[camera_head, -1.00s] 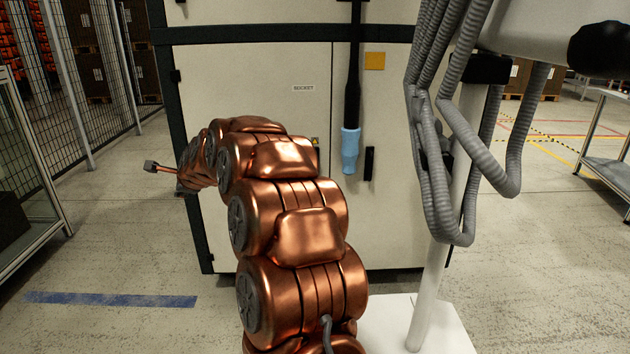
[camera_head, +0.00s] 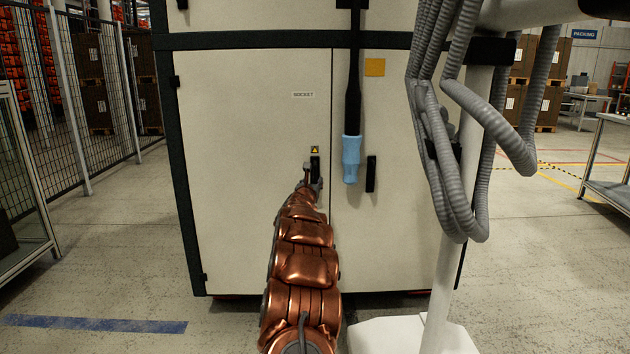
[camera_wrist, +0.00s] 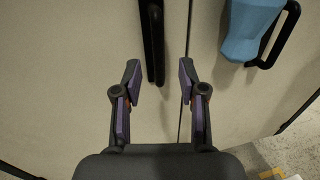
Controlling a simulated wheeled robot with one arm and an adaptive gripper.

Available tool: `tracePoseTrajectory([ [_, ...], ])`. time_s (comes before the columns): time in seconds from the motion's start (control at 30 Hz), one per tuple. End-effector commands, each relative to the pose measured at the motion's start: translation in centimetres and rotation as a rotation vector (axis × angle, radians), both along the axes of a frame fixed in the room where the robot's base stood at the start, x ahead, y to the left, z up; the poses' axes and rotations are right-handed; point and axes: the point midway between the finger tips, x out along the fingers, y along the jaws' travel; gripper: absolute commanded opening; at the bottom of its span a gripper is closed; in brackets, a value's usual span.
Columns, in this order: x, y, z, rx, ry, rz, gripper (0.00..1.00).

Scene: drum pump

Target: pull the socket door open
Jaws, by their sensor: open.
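The socket door (camera_head: 250,190) is the left panel of the pale cabinet, under a "SOCKET" label (camera_head: 303,94). It is closed flush with the right panel. Its black vertical handle (camera_head: 315,165) sits near its right edge, below a small yellow warning sticker. The handle (camera_wrist: 152,40) also shows at the top of the wrist view. My gripper (camera_wrist: 159,82) is open, with the lower end of the handle between its fingertips or just in front of them; I cannot tell the depth. In the head view my gripper (camera_head: 313,180) is small, right at the handle.
A blue nozzle (camera_head: 351,158) on a black hose hangs before the right panel, next to another black handle (camera_head: 371,174). Grey corrugated hoses (camera_head: 440,150) and a white post stand to the right. A mesh fence (camera_head: 95,100) is at the left.

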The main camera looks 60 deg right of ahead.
Motion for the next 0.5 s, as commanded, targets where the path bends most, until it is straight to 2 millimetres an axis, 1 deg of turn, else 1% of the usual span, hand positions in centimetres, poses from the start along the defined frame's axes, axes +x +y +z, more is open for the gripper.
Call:
tracePoseTrajectory([
  [0.23,0.8,-1.4,0.3,-0.001,0.002,0.002,0.41],
  [0.33,1.2,-2.0,0.0,0.0,0.004,0.004,0.41],
  [0.5,1.5,-3.1,0.4,-0.001,0.002,0.0,0.41],
])
